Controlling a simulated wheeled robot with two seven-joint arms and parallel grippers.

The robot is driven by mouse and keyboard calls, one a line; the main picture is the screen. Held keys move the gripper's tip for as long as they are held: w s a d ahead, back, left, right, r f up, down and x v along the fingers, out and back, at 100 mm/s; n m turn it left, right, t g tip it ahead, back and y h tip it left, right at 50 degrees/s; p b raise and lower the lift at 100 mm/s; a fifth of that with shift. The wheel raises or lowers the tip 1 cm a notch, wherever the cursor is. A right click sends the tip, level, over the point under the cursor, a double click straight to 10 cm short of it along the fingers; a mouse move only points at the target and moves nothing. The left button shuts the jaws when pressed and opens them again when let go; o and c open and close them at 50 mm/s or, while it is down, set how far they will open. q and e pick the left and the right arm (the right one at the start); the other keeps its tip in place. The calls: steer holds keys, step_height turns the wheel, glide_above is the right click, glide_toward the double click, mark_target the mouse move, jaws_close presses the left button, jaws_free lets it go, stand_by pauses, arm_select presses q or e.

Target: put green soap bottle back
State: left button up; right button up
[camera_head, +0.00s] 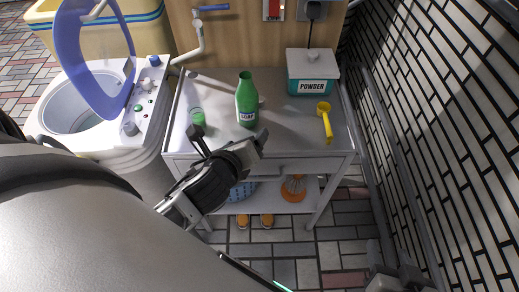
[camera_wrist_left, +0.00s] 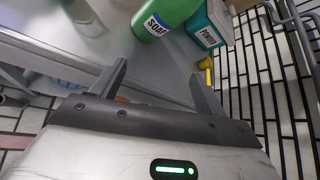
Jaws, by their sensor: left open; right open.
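The green soap bottle (camera_head: 246,98) stands upright on the grey table (camera_head: 285,137), with a white and blue SOAP label. My left gripper (camera_head: 228,140) is at the table's front edge, in front of the bottle and a little left of it. Its fingers are spread with nothing between them. In the left wrist view the bottle (camera_wrist_left: 168,14) shows beyond the open fingers (camera_wrist_left: 158,70), apart from them, with its top cut off. My right gripper (camera_head: 392,262) shows only partly at the lower right edge, open, away from the table.
A clear item with a green end (camera_head: 198,118) lies left.

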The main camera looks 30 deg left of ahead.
arm_select(q)
steer(key=s+d+f+n+h, duration=0.2)
steer(key=s+d+n+h, duration=0.1)
steer(key=n, duration=0.9)
steer(key=s+d+f+n+g+h, duration=0.1)
steer(key=d+n, duration=0.5)
steer(key=n, duration=0.6)
steer(key=shift+s+d+f+h, duration=0.2)
steer(key=shift+s+f+h, duration=0.25)
steer(key=shift+s+h, duration=0.75)
steer(key=shift+s+r+p, duration=0.1)
steer(key=shift+p, duration=0.2)
